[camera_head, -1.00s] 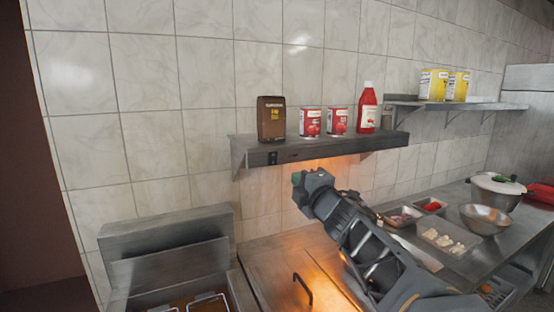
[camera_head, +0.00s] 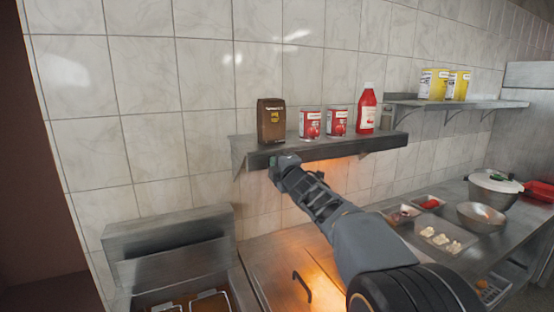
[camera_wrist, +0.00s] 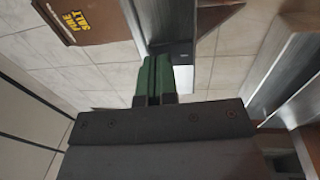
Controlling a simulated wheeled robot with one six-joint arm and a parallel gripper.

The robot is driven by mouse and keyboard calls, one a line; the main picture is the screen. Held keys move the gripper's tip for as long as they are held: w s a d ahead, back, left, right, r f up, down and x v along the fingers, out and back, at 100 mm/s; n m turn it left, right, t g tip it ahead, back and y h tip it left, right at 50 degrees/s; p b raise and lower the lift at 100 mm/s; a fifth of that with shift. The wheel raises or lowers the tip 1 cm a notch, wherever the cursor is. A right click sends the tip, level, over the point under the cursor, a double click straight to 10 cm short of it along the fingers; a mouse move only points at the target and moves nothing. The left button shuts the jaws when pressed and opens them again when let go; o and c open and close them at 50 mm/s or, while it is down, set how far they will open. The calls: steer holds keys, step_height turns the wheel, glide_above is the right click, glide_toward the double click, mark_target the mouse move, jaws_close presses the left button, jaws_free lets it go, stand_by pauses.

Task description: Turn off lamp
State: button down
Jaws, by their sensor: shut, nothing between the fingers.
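The lamp is under the wall shelf (camera_head: 330,149); its orange glow (camera_head: 345,165) shows below the shelf and on the counter, so it looks lit. My gripper (camera_head: 287,160) is at the left end of the shelf's front edge and hides the switch there in the head view. In the wrist view its green fingers (camera_wrist: 154,80) are shut together and empty. A small black switch (camera_wrist: 183,48) shows just past the fingertips on the shelf front. I cannot tell whether the fingers touch it.
On the shelf stand a brown box (camera_head: 271,121), two red cans (camera_head: 310,124) and a red bottle (camera_head: 367,108). A fryer (camera_head: 170,240) stands at lower left.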

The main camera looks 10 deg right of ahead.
steer(key=shift+w, duration=0.25)
steer(key=shift+a+r, duration=0.1)
stand_by(0.4)
steer(key=s+d+r+b, duration=0.1)
steer(key=s+d, duration=0.1)
steer(key=s, duration=1.1)
steer(key=shift+s+d+r+b, duration=0.3)
steer(key=shift+d+r+b, duration=0.05)
steer(key=shift+d+r, duration=0.05)
